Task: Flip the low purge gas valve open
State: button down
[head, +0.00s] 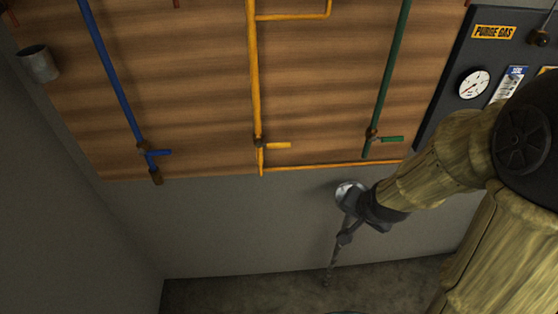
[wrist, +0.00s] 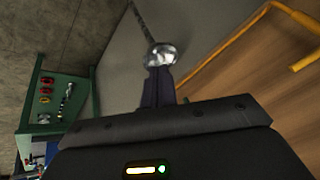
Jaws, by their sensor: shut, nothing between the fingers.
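Three pipe valves show in the head view, each with a lever pointing right, across its upright pipe: a blue lever (head: 159,152), a yellow lever (head: 278,145) and a green lever (head: 391,139). No label beside them shows which is the low purge gas valve. My gripper (head: 352,203) is below the wooden board, right of the yellow lever and below the green one, apart from both. In the wrist view its dark fingers (wrist: 159,80) are shut and empty. A shiny round silver piece (wrist: 161,55) shows just beyond the fingertips; I cannot tell whether they touch.
A dark panel with a PURGE GAS label (head: 494,32) and a gauge (head: 474,84) stands at the right. A yellow pipe (head: 335,166) runs along the board's lower edge. A metal cup (head: 39,64) is at upper left. A green rack (wrist: 39,100) shows in the wrist view.

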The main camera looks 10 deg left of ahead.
aim_at(275, 145)
jog(key=w+a+f+m+t+y+b, duration=0.1)
jog(key=a+m+t, duration=0.3)
jog(key=m, duration=0.5)
jog(key=w+a+f+m+t+y+b, duration=0.1)
jog(key=w+a+f+m+t+b, duration=0.1)
jog(key=a+m, duration=0.6)
jog(key=w+a+f+m+t+y+b, duration=0.1)
jog(key=a+f+m+t+y+b, duration=0.1)
jog(key=a+m+t, duration=0.4)
jog(key=m+b, duration=0.1)
jog(key=m, duration=0.4)
jog(key=shift+w+a+b, duration=0.15)
jog(key=shift+a+b, duration=0.2)
jog(key=shift+a, duration=0.05)
jog(key=shift+w, duration=0.1)
jog(key=w+a+r, duration=0.1)
jog(key=w+r, duration=0.1)
jog(key=w, duration=0.3)
jog(key=w+a+r+p, duration=0.1)
jog(key=w+a+r, duration=0.1)
jog(key=w, duration=0.3)
jog(key=shift+w+r, duration=0.15)
jog(key=shift+r, duration=0.1)
